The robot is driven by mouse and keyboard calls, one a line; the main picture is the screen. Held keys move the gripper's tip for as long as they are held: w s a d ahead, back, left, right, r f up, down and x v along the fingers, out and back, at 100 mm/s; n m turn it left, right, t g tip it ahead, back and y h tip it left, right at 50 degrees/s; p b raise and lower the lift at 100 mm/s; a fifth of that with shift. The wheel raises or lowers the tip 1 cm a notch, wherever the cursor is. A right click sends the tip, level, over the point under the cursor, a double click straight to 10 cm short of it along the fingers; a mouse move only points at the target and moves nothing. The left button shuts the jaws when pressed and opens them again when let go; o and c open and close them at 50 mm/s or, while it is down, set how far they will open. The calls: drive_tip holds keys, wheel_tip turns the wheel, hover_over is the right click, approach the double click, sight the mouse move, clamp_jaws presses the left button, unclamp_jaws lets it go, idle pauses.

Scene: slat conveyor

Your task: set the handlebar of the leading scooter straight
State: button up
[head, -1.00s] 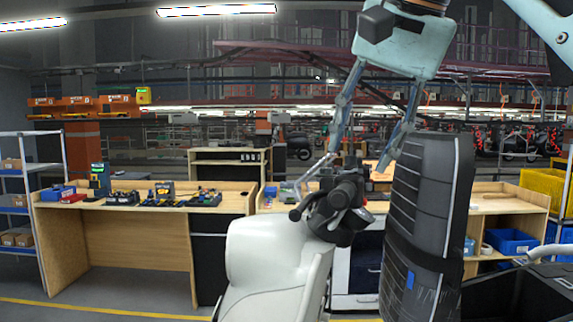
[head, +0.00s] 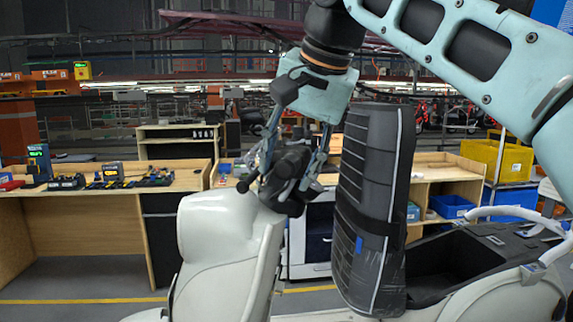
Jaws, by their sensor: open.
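The leading scooter's pale body (head: 222,240) stands in the lower middle of the head view, its front at the left. Its dark handlebar (head: 291,163) sits above the front body, with one grip end pointing toward me and a lever sticking out to the left. My gripper (head: 287,178) comes down from above, open, with one finger on the left and one on the right of the handlebar's middle. I cannot tell whether the fingers touch it. The far half of the handlebar is largely hidden behind the near parts and my fingers.
The scooter's dark seat (head: 370,210) stands upright just right of the handlebar, close to my gripper. Behind it is the open storage well (head: 440,278). Wooden workbenches (head: 85,205) with tools stand behind. Yellow (head: 497,160) and blue (head: 452,206) bins are at the right.

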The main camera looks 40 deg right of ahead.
drive_tip(key=shift+c, duration=0.2)
clamp_jaws()
drive_tip(key=shift+s+d+f+b, duration=0.35)
drive_tip(key=shift+f+b, duration=0.1)
drive_tip(key=shift+b, duration=0.05)
drive_tip(key=shift+s+d+f+n+t+b, duration=0.15)
drive_tip(key=shift+s+d+f+n+b, duration=0.2)
drive_tip(key=shift+s, duration=0.2)
drive_tip(key=shift+s+d+f+n+t+b, duration=0.15)
drive_tip(key=shift+s+d+f+n+b, duration=0.1)
drive_tip(key=shift+s+d, duration=0.25)
drive_tip(key=shift+f, duration=0.1)
drive_tip(key=shift+s+d+f+n+t+y+b, duration=0.2)
drive_tip(key=shift+s+d+f+n+b, duration=0.2)
drive_tip(key=shift+s+d, duration=0.2)
drive_tip(key=shift+s+d+f+n+t+y+b, duration=0.1)
drive_tip(key=shift+s+d+f+n+y+b, duration=0.1)
drive_tip(key=shift+s+d+f+n+b, duration=0.25)
drive_tip(key=shift+s+d, duration=0.15)
drive_tip(key=shift+d, duration=0.1)
